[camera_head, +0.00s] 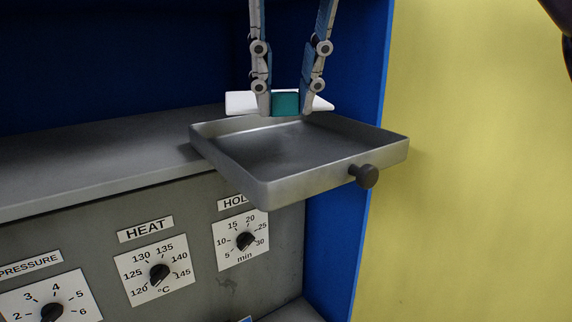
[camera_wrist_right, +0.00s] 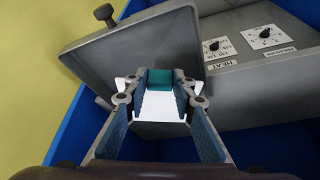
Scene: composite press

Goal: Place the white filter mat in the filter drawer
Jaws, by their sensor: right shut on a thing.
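The white filter mat (camera_head: 241,102) is a flat white piece with a teal block (camera_head: 286,104) at its near side. My right gripper (camera_head: 286,111) comes down from above and is shut on the teal block, one finger on each side. The mat appears level, at the back edge of the open filter drawer (camera_head: 333,184); its exact height over the rim is hard to tell. The drawer is a shallow, empty grey metal tray. In the right wrist view, the mat (camera_wrist_right: 160,107) lies between the fingers, with the drawer (camera_wrist_right: 105,52) beyond. My left gripper is not in view.
A dark round knob (camera_head: 364,176) sticks out from the drawer's front. A grey press panel (camera_head: 190,235) with several dials stands below and to the left, under a grey ledge (camera_head: 90,165). A blue side wall (camera_head: 345,240) and a yellow surface (camera_head: 480,180) are at the right.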

